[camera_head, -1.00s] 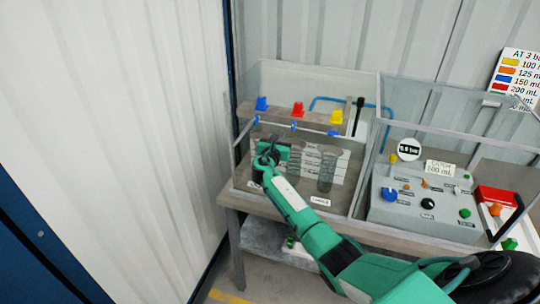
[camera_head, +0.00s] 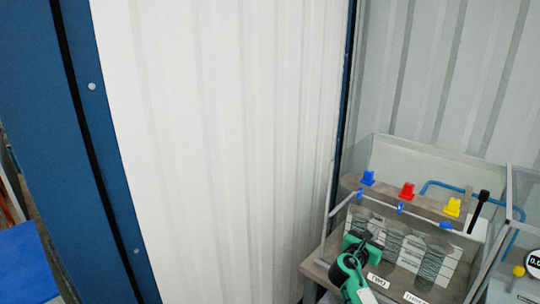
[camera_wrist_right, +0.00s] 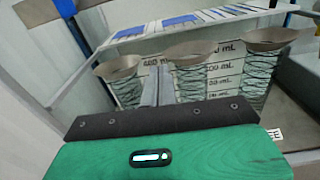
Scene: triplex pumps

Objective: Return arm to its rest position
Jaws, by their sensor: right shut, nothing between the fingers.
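My right arm (camera_head: 352,280) is green and comes in at the bottom right of the head view. My right gripper (camera_head: 364,240) is dark and shut, and appears in front of the left end of the clear enclosure. In the right wrist view its two grey fingers (camera_wrist_right: 157,88) are together with nothing between them. Beyond them stand three coiled columns with brown funnel tops, the middle one (camera_wrist_right: 190,50) just right of the fingertips. I cannot tell whether the fingers touch anything. My left gripper is not in view.
The clear enclosure on a bench (camera_head: 316,270) holds blue (camera_head: 368,178), red (camera_head: 408,190) and yellow (camera_head: 452,207) knobs and a black-handled lever (camera_head: 478,212). A gauge (camera_head: 533,262) shows at the right edge. White corrugated wall (camera_head: 220,140) and a blue frame (camera_head: 60,150) fill the left.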

